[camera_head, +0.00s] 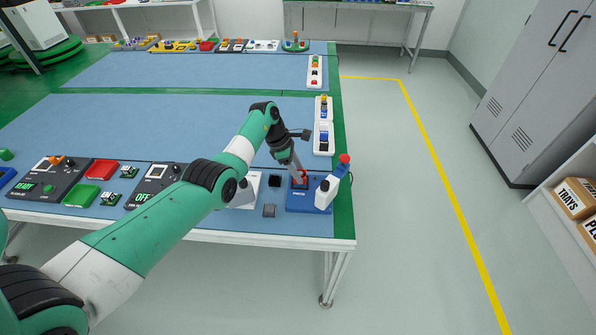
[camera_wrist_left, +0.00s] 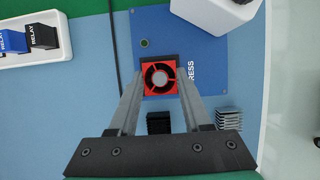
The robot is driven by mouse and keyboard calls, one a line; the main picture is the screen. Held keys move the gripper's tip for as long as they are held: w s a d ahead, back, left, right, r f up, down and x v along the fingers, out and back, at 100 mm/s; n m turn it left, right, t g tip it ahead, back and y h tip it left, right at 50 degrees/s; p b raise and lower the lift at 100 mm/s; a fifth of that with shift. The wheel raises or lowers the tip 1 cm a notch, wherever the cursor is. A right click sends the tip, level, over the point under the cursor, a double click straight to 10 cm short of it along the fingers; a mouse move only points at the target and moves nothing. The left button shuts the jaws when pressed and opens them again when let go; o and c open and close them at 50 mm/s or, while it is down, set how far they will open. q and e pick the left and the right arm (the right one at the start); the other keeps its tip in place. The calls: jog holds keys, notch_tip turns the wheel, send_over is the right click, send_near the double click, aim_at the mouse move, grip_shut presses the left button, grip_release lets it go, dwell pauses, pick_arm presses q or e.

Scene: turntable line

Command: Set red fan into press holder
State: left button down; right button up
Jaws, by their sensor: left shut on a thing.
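In the head view my left gripper (camera_head: 297,174) points down over the press and the fan shows as a small red patch (camera_head: 302,184). The press has a blue base (camera_head: 308,208) marked PRESS and a white body with a red-knobbed lever (camera_head: 345,159). The dark press holder (camera_wrist_left: 172,57) shows around the fan's edge on the blue base. Whether the fan is fully seated in it I cannot tell. My right gripper is not in view.
A black finned block (camera_wrist_left: 158,123) and a grey one (camera_wrist_left: 229,120) lie on the blue mat close to the press. The white relay tray (camera_wrist_left: 22,58) is off to the left. The press's white body (camera_head: 326,193) stands just right of my gripper.

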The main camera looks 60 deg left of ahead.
pick_arm(q)
jog(key=shift+f+b, duration=0.45)
jog(key=shift+f, duration=0.35)
jog(key=shift+c, duration=1.3)
grip_release()
jog(key=shift+r, duration=0.1)
jog(key=shift+s+r+p, duration=0.1)
jog(key=shift+r+p, duration=0.2)
jog(key=shift+r, duration=0.05)
jog(key=p+v, duration=0.5)
jog(key=v, duration=0.5)
jog(key=shift+s+a+r, duration=0.15)
jog(key=shift+s+r, duration=0.1)
jog(key=shift+r, duration=0.05)
jog(key=shift+w, duration=0.1)
